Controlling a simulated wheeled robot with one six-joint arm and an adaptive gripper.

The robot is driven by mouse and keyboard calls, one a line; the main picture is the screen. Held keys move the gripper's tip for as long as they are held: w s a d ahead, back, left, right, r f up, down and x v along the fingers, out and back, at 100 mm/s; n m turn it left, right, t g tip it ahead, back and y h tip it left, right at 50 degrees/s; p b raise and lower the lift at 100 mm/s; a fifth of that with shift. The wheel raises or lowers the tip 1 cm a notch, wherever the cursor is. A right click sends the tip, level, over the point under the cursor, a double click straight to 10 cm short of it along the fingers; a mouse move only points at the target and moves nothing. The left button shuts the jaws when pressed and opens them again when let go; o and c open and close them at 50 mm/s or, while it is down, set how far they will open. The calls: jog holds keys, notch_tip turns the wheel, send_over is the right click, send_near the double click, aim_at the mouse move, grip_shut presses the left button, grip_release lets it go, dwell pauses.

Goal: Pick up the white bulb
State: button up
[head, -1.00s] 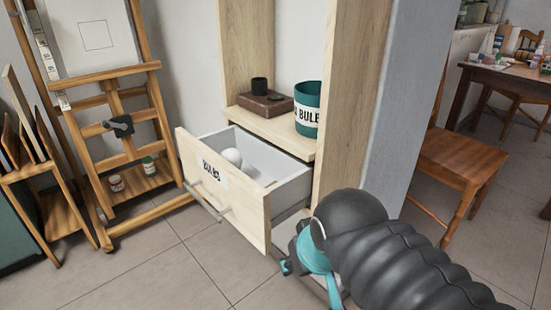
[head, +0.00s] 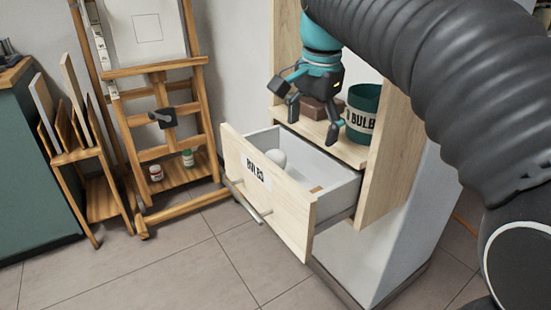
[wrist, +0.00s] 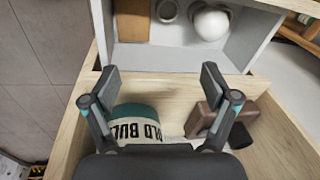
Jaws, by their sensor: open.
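The white bulb (head: 277,158) lies inside the pulled-out drawer (head: 288,212) labelled BULBS. In the wrist view the white bulb (wrist: 210,23) is near the top, right of the middle. My gripper (head: 312,132) hangs above the shelf and the back of the drawer, fingers pointing down. Its fingers are spread with nothing between them. In the wrist view my gripper (wrist: 162,78) is below the bulb in the picture and apart from it. The drawer front partly hides the bulb's lower part in the head view.
A teal OLD BULBS bin (head: 364,104) and a brown box (head: 318,110) stand on the shelf above the drawer. Inside the drawer are a small round item (wrist: 167,11) and a brown piece (wrist: 132,22). A wooden easel (head: 160,125) stands at left. The floor in front is clear.

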aim_at(272, 150)
jog(key=w+a+m+g, duration=0.2)
jog(key=w+a+m, duration=0.3)
jog(key=w+a, duration=0.3)
notch_tip(272, 150, down, 8)
jog(key=b, duration=0.3)
jog(key=shift+s+d+r+b, duration=0.1)
jog(key=shift+d+r+b, duration=0.1)
jog(key=shift+b, duration=0.15)
jog(key=shift+d+f+b, duration=0.2)
jog(key=shift+f+b, duration=0.3)
jog(key=shift+f, duration=0.85)
jog(key=shift+d+f+b, duration=0.15)
jog(key=shift+f+b, duration=0.35)
jog(key=shift+f, duration=0.8)
jog(key=c, duration=1.3)
